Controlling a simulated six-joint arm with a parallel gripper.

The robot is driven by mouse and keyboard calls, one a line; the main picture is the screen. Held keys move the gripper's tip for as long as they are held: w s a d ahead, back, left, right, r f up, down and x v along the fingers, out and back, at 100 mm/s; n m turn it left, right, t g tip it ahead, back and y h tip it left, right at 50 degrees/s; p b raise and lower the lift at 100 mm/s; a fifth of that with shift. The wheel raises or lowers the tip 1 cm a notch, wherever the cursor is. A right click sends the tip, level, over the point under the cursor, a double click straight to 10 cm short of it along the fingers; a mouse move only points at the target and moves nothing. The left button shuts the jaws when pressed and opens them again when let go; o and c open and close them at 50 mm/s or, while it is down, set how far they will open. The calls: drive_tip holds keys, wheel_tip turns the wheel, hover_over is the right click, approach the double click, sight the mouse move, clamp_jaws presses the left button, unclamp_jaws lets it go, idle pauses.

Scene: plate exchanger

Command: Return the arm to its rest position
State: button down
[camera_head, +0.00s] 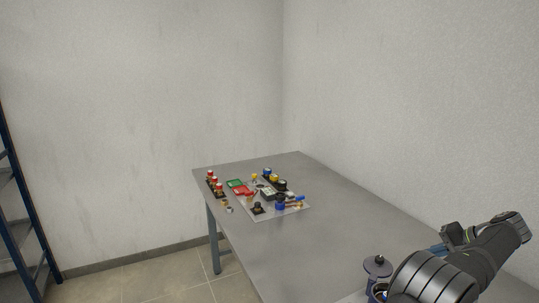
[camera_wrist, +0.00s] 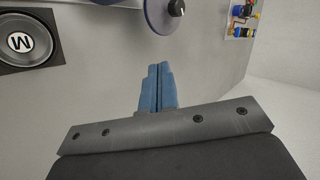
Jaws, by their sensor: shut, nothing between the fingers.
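My gripper (camera_wrist: 158,72) shows in the wrist view with its two blue fingers pressed together and nothing between them. In the head view my gripper (camera_head: 437,249) is at the lower right, above the near right part of the grey table (camera_head: 305,240). My dark arm is folded there beside it. In the wrist view the fingers point over bare grey table surface, apart from any object.
A light board (camera_head: 249,212) with several small coloured parts lies at the table's far end; red-topped parts (camera_head: 213,184) stand left of it. A dark round-topped object (camera_head: 377,266) is near my arm. A blue shelf (camera_head: 17,200) stands left. The table's middle is clear.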

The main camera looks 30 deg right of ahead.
drive_tip(key=w+a+f, duration=0.1)
drive_tip(key=w+a, duration=0.1)
drive_tip(key=w+a+f, duration=0.1)
drive_tip(key=w+f, duration=0.1)
drive_tip(key=w, duration=0.1)
drive_tip(key=w+a+f, duration=0.2)
drive_tip(key=shift+w+a+f, duration=0.15)
drive_tip(key=shift+a, duration=0.2)
drive_tip(key=s+a+m+h, duration=0.1)
drive_tip(key=s+m+h, duration=0.1)
drive_tip(key=s+a+m+h, duration=0.1)
drive_tip(key=s+m+h, duration=0.1)
drive_tip(key=m, duration=0.1)
drive_tip(key=s+a+m+h, duration=0.2)
drive_tip(key=shift+m, duration=0.4)
drive_tip(key=shift+s, duration=0.5)
drive_tip(key=shift+w, duration=0.1)
